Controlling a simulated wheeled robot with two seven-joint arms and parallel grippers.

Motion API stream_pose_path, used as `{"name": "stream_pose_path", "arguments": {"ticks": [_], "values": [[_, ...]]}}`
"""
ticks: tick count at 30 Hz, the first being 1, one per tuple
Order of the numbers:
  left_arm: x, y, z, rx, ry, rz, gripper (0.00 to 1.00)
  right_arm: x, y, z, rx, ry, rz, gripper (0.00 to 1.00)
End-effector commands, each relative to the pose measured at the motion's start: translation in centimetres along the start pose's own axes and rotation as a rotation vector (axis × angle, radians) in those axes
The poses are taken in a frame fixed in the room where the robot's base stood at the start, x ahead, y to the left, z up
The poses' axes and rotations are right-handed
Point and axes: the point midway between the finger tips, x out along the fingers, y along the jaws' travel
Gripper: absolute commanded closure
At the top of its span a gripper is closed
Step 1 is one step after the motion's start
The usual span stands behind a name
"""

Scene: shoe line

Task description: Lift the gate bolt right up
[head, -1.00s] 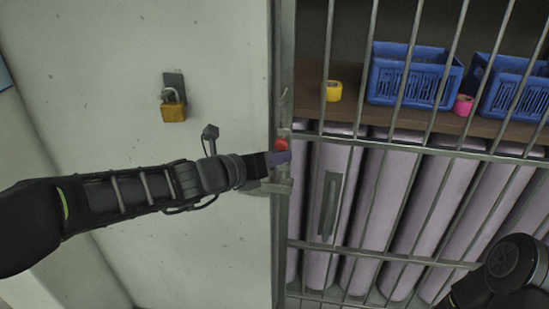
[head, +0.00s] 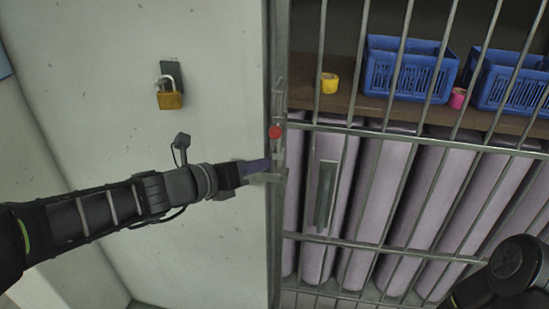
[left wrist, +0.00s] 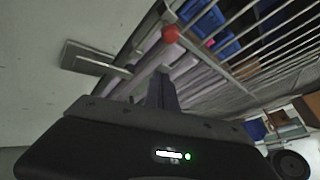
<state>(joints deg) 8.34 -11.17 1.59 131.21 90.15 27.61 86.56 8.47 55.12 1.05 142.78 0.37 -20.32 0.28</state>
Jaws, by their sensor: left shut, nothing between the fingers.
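The gate bolt shows as a red knob (head: 275,132) at the gate's left edge, beside the pale wall panel. In the left wrist view the red knob (left wrist: 170,34) sits at the top end of a grey bar. My left gripper (head: 258,169) is shut and empty. It is just below and left of the knob, apart from it, beside a grey metal bracket (head: 268,177). The gripper's shut fingers (left wrist: 162,90) point toward the bracket and bar in the left wrist view. My right gripper is out of view; only part of my right arm shows at the lower right.
The barred gate (head: 385,250) fills the right side. Behind it are lilac rolls (head: 385,190), a shelf with blue crates (head: 405,72), a yellow roll (head: 329,83) and a pink roll (head: 457,98). A brass padlock (head: 169,100) hangs on the wall at left.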

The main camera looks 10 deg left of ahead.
Motion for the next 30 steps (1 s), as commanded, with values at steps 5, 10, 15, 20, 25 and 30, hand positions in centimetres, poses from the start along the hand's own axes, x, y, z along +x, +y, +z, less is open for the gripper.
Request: {"name": "stream_pose_path", "arguments": {"ticks": [5, 10, 15, 20, 25, 30], "values": [[-2.7, -0.1, 0.1, 0.001, -0.001, -0.001, 1.0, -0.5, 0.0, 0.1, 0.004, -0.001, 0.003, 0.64], [-3.6, -0.1, -0.1, 0.0, 0.002, -0.001, 1.0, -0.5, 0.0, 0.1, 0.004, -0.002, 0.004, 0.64], [-3.6, -0.1, -0.2, -0.001, 0.003, -0.002, 1.0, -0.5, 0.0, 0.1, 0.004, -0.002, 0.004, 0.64], [-3.6, -0.1, -0.2, 0.0, 0.003, -0.002, 1.0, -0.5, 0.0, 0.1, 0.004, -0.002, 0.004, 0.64], [-3.5, -0.1, -0.1, 0.017, 0.003, -0.002, 1.0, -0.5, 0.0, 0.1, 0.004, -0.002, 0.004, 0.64], [-3.6, 1.2, -0.5, 0.206, 0.022, 0.051, 1.0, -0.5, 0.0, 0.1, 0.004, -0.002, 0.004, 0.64]]}}
